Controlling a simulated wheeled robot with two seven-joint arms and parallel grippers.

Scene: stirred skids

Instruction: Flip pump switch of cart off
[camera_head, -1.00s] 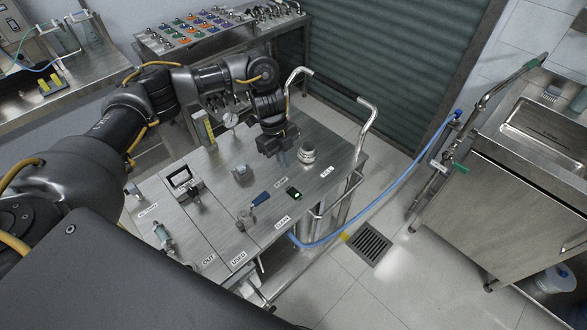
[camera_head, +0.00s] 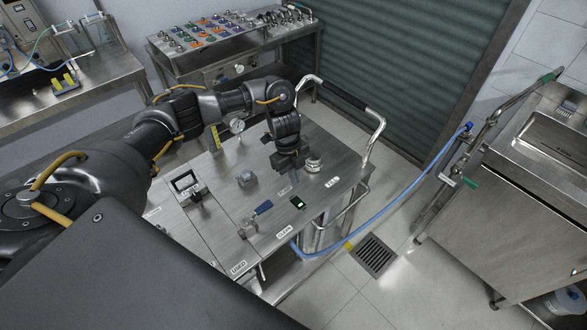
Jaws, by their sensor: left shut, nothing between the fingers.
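The steel cart (camera_head: 225,225) stands in the middle of the view. The pump switch (camera_head: 298,202) is a small black rocker with a lit green face, on the cart top near its front edge. A label lies on the top just behind it, partly hidden by my gripper. My left gripper (camera_head: 293,177) is shut and empty, pointing down just behind the switch. It looks apart from the switch, though I cannot tell its exact height. My right gripper is out of view.
A blue-handled valve (camera_head: 262,208) sits left of the switch. A round steel fitting (camera_head: 313,165) stands right of my gripper. The cart's push handle (camera_head: 345,95) rises at the right. A blue hose (camera_head: 400,205) runs from the cart over the floor drain (camera_head: 373,256) side.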

